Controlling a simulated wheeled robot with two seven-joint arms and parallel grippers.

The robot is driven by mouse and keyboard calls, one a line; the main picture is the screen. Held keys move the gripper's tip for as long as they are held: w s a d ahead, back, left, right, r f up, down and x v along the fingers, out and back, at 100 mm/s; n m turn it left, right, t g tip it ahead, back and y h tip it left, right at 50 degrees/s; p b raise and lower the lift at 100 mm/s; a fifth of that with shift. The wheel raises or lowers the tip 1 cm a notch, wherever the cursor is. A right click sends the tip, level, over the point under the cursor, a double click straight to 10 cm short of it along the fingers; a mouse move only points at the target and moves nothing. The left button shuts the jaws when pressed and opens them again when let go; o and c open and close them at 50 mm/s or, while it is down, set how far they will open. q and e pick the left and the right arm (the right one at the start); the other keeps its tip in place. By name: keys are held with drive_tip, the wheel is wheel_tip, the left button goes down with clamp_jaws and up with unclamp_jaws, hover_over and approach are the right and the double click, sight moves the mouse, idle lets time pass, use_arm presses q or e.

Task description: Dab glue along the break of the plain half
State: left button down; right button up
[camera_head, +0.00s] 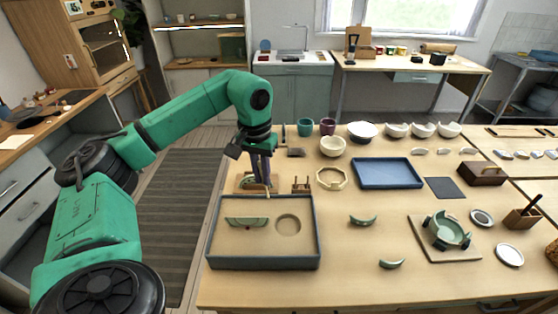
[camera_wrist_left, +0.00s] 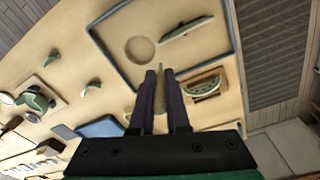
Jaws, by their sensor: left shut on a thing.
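My left gripper (camera_head: 262,180) is over the back edge of the blue-grey tray (camera_head: 213,255). It is shut on a thin pale stick (camera_wrist_left: 160,66), perhaps a brush, whose tip points down toward the tray; the fingers hide most of it. A green half piece (camera_head: 246,224) lies in the tray's left part, its straight side toward the back; it also shows in the wrist view (camera_wrist_left: 187,28). Another green half (camera_wrist_left: 205,88) sits in a wooden stand (camera_head: 245,188) beside the gripper. I cannot tell which half is plain. My right gripper is out of view.
A round recess (camera_head: 288,224) is in the tray's right part. A small wooden rack (camera_head: 301,186) and an octagonal ring (camera_head: 331,179) stand behind it. Green shards (camera_head: 362,221) and a green bowl on a board (camera_head: 447,231) lie to the right.

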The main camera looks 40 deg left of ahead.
use_arm(q)
drive_tip(key=shift+f, duration=0.1)
wheel_tip(320, 180, down, 6)
drive_tip(key=s+b, duration=0.2)
drive_tip(key=b, duration=0.4)
drive_tip(key=shift+s+a, duration=0.2)
drive_tip(key=shift+s, duration=0.15)
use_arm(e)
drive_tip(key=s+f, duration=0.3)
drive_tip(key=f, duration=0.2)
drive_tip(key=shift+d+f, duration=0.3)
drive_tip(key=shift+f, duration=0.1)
use_arm(q)
drive_tip(key=shift+w+f, duration=0.1)
drive_tip(key=shift+f, duration=0.1)
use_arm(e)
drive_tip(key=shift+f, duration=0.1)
